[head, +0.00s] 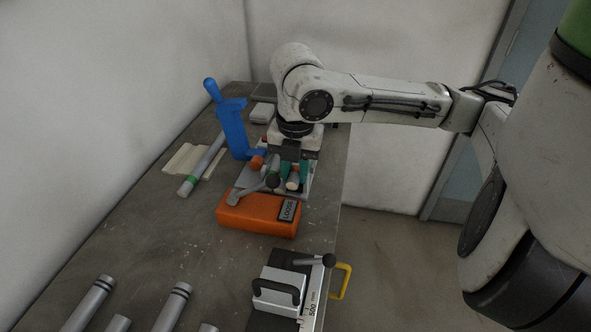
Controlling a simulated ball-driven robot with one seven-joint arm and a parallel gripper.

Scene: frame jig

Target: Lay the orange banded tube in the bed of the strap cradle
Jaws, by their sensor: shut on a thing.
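My gripper (293,174) points down over the far part of the bench, its green fingers shut on a short piece whose pale, orange-tinted round end (292,183) shows between them. This looks like the orange banded tube, seen nearly end-on; most of it is hidden by the gripper. Below and around the fingers is a grey metal fixture (308,190), probably the strap cradle, with a dark-knobbed lever in front. Its bed is hidden, and I cannot tell whether the tube touches it.
An orange box (258,215) with a dark label stands just in front. A tall blue fixture (234,130) rises to the left. A green-banded grey tube (201,166) lies behind-left. A clamp with a yellow handle (341,281) and several dark-banded tubes (90,303) are nearer. The middle-left bench is clear.

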